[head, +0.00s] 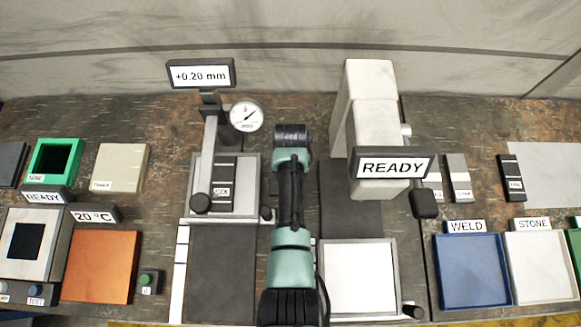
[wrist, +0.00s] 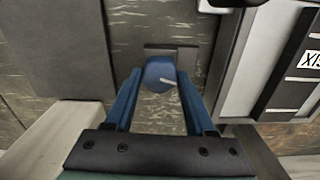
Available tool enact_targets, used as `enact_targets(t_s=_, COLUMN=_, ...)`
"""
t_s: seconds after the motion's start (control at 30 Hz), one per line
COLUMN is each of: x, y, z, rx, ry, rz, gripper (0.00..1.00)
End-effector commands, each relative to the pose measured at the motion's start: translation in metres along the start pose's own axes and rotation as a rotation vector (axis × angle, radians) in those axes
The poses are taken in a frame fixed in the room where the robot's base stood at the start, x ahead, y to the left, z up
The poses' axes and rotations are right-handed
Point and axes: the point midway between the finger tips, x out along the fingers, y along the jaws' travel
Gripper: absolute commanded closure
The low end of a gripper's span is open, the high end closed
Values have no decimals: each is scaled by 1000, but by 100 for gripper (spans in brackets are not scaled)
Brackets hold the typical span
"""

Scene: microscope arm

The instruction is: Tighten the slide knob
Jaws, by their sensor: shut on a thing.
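In the wrist view, a rounded dark blue-grey knob (wrist: 158,74) with a short white mark sits between the tips of my gripper (wrist: 163,82). The two blue fingers reach it from both sides and are shut on it. A grey bracket or plate (wrist: 172,48) lies just beyond the knob. I take this knob for the slide knob; no label on it is readable. In the head view, my arm hides the knob and the fingertips. There my arm comes up from the bottom middle, between the gauge stand and the pale microscope-like body (head: 370,110).
The gauge stand (head: 208,150) with its dial (head: 246,115) and "+0.20 mm" sign is close left of my arm. A "READY" sign (head: 392,166) hangs at right. A white-topped plate (head: 358,278) and dark mat (head: 222,270) flank my arm. Blue and white trays lie further right.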

Motion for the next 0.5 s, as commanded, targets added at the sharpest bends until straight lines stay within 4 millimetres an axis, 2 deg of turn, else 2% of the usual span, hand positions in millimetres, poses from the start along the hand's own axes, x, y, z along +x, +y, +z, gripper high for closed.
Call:
enact_targets(t_s=0.2, x=-1, y=0, z=0, rx=105, ry=0, rz=1, gripper=100)
enact_targets(t_s=0.5, x=-1, y=0, z=0, rx=161, ry=1, rz=1, gripper=100)
